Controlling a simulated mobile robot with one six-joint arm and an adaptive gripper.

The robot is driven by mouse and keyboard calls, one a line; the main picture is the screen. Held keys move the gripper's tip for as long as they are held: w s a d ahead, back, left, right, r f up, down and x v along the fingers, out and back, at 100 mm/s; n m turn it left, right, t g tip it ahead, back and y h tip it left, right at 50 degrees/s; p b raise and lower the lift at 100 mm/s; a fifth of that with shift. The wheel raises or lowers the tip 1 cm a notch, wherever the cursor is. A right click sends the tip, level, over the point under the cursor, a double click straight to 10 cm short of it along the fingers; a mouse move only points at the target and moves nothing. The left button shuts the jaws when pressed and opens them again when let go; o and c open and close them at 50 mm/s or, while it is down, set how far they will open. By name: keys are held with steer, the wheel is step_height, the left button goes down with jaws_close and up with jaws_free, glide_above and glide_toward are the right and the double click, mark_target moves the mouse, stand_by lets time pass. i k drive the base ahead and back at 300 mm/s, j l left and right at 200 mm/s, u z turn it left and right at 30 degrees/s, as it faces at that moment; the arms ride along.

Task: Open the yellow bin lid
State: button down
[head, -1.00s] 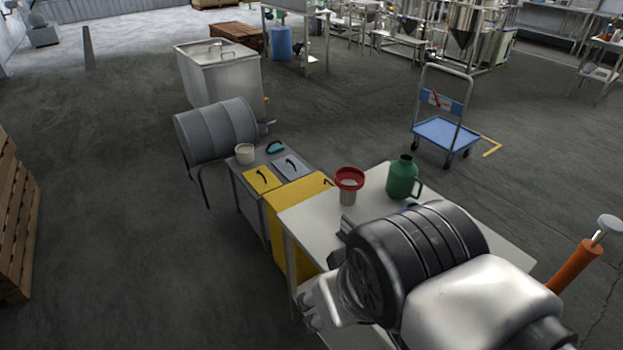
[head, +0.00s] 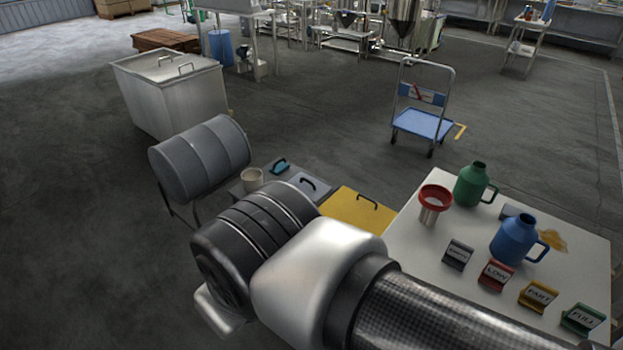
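My arm crosses the lower middle of the head view and covers the lid's near left part and the front of the bin. My gripper (head: 216,309) points down and away at the lower left of my wrist, left of the lid and apart from its handle. My wrist hides most of it, and its fingers cannot be made out.
The white table (head: 410,235) on the right holds a red-rimmed cup (head: 434,203), a green jug (head: 474,184), a blue jug (head: 515,240) and several label blocks. Open floor lies left.

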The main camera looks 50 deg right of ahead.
mark_target(348, 205)
steer(key=i+z, duration=0.85)
steer(key=i+j+z, duration=0.15)
steer(key=i+z, duration=0.15)
steer(key=z, duration=0.15)
steer(key=i+j+z, duration=0.3)
steer(key=z, duration=0.15)
steer(key=i+z, duration=0.25)
steer(key=z, duration=0.15)
steer(key=i+z, duration=0.2)
steer(key=z, duration=0.2)
steer(key=i+j+z, duration=0.1)
steer(key=i+z, duration=0.15)
steer(key=z, duration=0.15)
steer(key=i+j+z, duration=0.15)
steer(key=z, duration=0.25)
